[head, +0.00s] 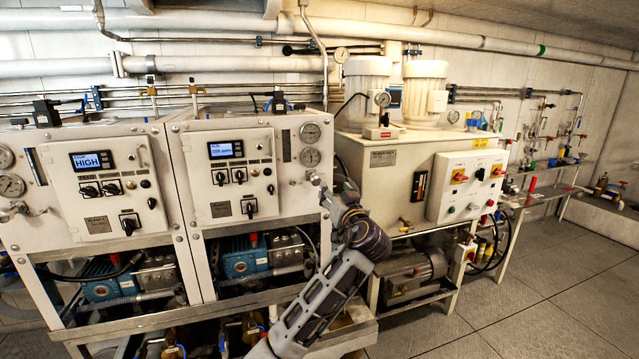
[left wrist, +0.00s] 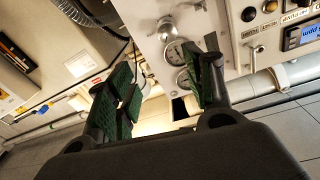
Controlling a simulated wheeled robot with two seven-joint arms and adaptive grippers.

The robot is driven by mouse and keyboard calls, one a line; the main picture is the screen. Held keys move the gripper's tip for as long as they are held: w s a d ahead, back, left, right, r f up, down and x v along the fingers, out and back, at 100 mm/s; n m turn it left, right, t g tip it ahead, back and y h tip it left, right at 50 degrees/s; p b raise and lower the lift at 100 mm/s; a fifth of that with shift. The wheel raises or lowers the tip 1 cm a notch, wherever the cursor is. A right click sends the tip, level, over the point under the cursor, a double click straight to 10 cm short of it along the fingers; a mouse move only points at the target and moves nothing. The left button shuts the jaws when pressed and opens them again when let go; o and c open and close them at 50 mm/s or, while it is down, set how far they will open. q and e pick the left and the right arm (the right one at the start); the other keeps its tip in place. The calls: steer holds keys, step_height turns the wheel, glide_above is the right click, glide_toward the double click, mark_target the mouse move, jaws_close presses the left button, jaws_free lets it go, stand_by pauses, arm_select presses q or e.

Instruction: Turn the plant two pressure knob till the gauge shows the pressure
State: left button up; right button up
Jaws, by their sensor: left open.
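The plant two panel (head: 205,172) is a white cabinet front with a lit ppm display (head: 225,150). Two round gauges (head: 310,132) sit one above the other at its right edge; their needles are too small to read. A metal pressure knob (head: 313,178) sticks out below them. My left gripper (head: 334,186) is close to the right of the knob in the head view, and its fingers are partly hidden by the wrist. In the left wrist view the green-padded fingers (left wrist: 165,82) are open and empty, with the knob (left wrist: 166,27) and gauges (left wrist: 174,53) beyond them, apart from the pads.
The plant one panel (head: 95,185) at left shows HIGH. A cream tank unit (head: 383,180) with a switch box (head: 470,185) stands right of plant two. Blue pumps (head: 243,258) sit on the frame below. The grey floor (head: 540,295) at front right is clear.

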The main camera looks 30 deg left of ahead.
arm_select(q)
steer(key=n, duration=0.1)
steer(key=s+a+f+n+g, duration=0.1)
steer(key=shift+f+n, duration=0.1)
steer(key=shift+n, duration=0.2)
arm_select(e)
steer(key=shift+d, duration=0.4)
arm_select(q)
steer(key=p, duration=0.1)
glide_toward(317, 182)
steer(key=x, duration=0.4)
steer(key=p+x, duration=0.1)
steer(key=x, duration=0.3)
steer(key=shift+w+a, duration=0.2)
steer(key=shift+a, duration=0.1)
steer(key=shift+x, duration=0.95)
steer(key=shift+w+a+p, duration=0.1)
steer(key=shift+p, duration=0.2)
arm_select(e)
steer(key=a+r, duration=0.1)
steer(key=s+a+r, duration=0.1)
steer(key=shift+a+r, duration=0.25)
steer(key=shift+a, duration=0.15)
